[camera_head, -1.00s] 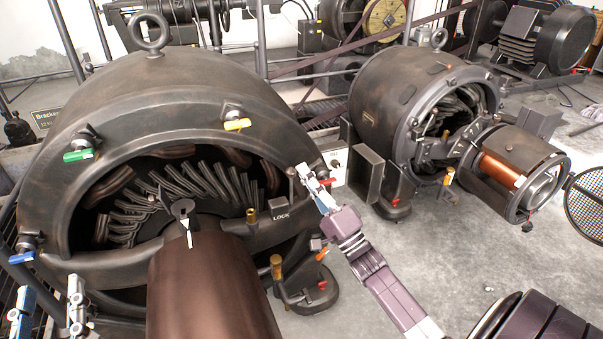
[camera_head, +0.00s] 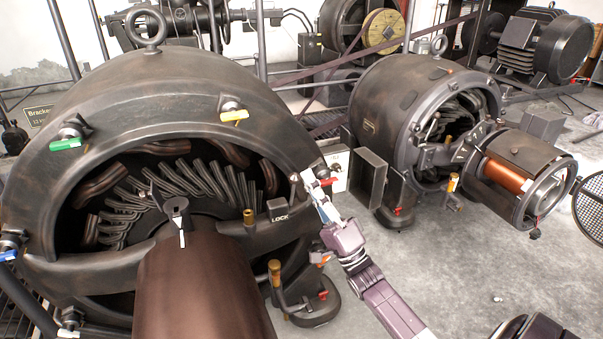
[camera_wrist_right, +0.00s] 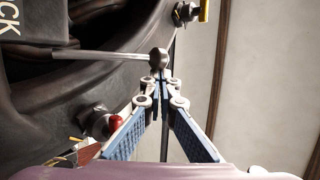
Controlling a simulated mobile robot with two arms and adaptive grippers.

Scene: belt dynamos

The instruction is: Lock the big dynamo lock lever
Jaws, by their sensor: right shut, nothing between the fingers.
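The big dynamo (camera_head: 165,85) fills the left of the head view. Its lock lever (camera_head: 293,180) is a thin rod with a ball knob at the right rim, near the LOCK label (camera_head: 280,218). In the right wrist view, the lever (camera_wrist_right: 100,55) runs sideways, and its knob (camera_wrist_right: 158,58) is just beyond my fingertips. My right gripper (camera_head: 310,177) is shut and empty beside the knob; it also shows in the wrist view (camera_wrist_right: 161,76). I cannot tell whether the tips touch the knob. My left gripper is out of view.
A red-handled clamp (camera_head: 326,181) sits close beside my right gripper and also shows in the wrist view (camera_wrist_right: 115,122). A brown cylinder (camera_head: 205,285) stands before the big dynamo. A smaller dynamo (camera_head: 395,95) stands at right. Grey floor (camera_head: 440,250) is open between.

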